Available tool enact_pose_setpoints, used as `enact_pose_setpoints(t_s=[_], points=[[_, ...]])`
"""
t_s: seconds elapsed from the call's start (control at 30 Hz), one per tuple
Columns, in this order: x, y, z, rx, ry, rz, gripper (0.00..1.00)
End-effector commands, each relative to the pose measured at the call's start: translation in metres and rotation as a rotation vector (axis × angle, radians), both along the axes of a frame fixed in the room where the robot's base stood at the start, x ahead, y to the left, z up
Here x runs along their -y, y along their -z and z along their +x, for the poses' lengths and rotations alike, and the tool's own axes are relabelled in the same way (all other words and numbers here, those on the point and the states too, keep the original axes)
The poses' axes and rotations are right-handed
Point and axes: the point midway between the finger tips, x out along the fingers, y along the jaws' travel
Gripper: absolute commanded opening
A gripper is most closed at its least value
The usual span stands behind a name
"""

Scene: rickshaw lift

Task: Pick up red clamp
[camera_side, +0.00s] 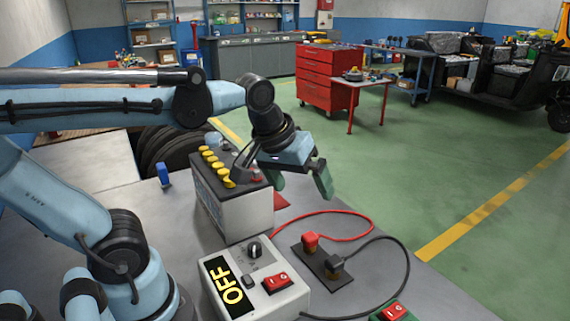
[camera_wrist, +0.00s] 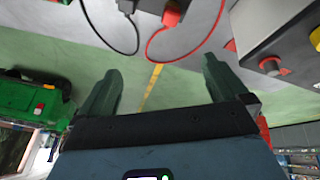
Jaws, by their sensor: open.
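The red clamp (camera_side: 310,242) sits on a dark plate (camera_side: 318,264) on the grey workbench, with a red cable running from it. It also shows at the top of the wrist view (camera_wrist: 172,16). A black clamp (camera_side: 333,265) sits beside it on the same plate; in the wrist view it is partly cut off at the top edge (camera_wrist: 127,7). My gripper (camera_side: 302,182) is above and behind the red clamp in the side view, next to the battery's upper right, apart from the clamp. Its green fingers are spread and empty in the wrist view (camera_wrist: 162,68).
A battery (camera_side: 243,212) with yellow caps stands left of the clamps. The charger box (camera_side: 268,298), showing OFF, stands in front of it. A green device with a red switch (camera_side: 393,311) is at the front edge. Red and black cables loop over the bench's right side.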

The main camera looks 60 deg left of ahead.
Motion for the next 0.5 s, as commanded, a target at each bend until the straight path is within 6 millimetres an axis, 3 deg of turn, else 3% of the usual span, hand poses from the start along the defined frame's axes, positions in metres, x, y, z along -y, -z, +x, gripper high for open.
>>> enact_pose_setpoints(t_s=[0.1, 0.27, 0.5], points=[[0.002, 0.021, -0.011, 0.088, 0.197, 0.101, 1.00], [0.004, 0.036, -0.017, 0.159, 0.360, 0.200, 1.00], [0.004, 0.040, -0.018, 0.180, 0.411, 0.235, 0.64]])
